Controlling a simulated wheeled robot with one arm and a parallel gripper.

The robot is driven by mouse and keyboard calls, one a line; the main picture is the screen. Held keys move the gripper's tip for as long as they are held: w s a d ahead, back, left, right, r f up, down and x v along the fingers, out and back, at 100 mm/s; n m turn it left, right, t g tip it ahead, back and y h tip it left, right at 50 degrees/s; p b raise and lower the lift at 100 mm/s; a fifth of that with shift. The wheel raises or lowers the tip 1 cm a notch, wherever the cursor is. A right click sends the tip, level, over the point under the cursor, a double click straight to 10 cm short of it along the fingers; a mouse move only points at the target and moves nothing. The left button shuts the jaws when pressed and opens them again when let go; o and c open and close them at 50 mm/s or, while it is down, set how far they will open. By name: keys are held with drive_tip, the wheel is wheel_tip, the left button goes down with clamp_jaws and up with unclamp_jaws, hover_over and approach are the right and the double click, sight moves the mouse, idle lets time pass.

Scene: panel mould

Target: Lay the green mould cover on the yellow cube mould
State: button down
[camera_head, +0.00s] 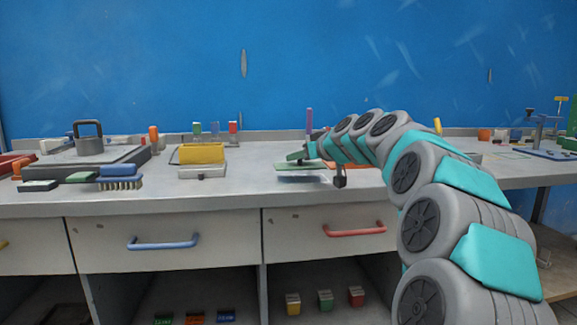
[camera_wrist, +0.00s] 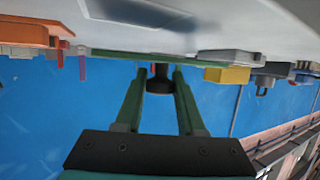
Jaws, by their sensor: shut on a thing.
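The green mould cover (camera_head: 299,166) is a flat thin plate, held level a little above the worktop, with a shadow beneath it. My gripper (camera_head: 301,155) is shut on its dark knob. In the wrist view, which looks upside down, the two green fingers of my gripper (camera_wrist: 160,76) close on the knob, and the cover (camera_wrist: 110,54) shows edge-on as a thin green strip. The yellow cube mould (camera_head: 202,153) stands on a grey base left of the cover, apart from it. It also shows in the wrist view (camera_wrist: 228,75). Its inside is hidden.
A blue brush (camera_head: 120,172) and a grey plate with a handled weight (camera_head: 88,142) lie farther left. Small coloured items (camera_head: 215,130) stand behind the mould. A purple upright piece (camera_head: 309,120) stands behind the cover. The worktop between mould and cover is clear.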

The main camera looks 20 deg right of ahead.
sight(294, 165)
drive_tip(key=shift+w+a+f, duration=0.1)
drive_tip(key=shift+w+a, duration=0.35)
drive_tip(key=shift+w, duration=0.15)
drive_tip(key=shift+w+a+f, duration=0.1)
drive_tip(key=shift+w+a, duration=0.3)
drive_tip(key=shift+w, duration=0.2)
drive_tip(key=f, duration=0.2)
drive_tip(key=shift+w+a+f, duration=0.2)
drive_tip(key=shift+w+f, duration=0.05)
drive_tip(key=shift+f, duration=0.3)
drive_tip(key=shift+f, duration=0.2)
drive_tip(key=c, duration=0.5)
unclamp_jaws()
drive_tip(key=shift+r, duration=0.15)
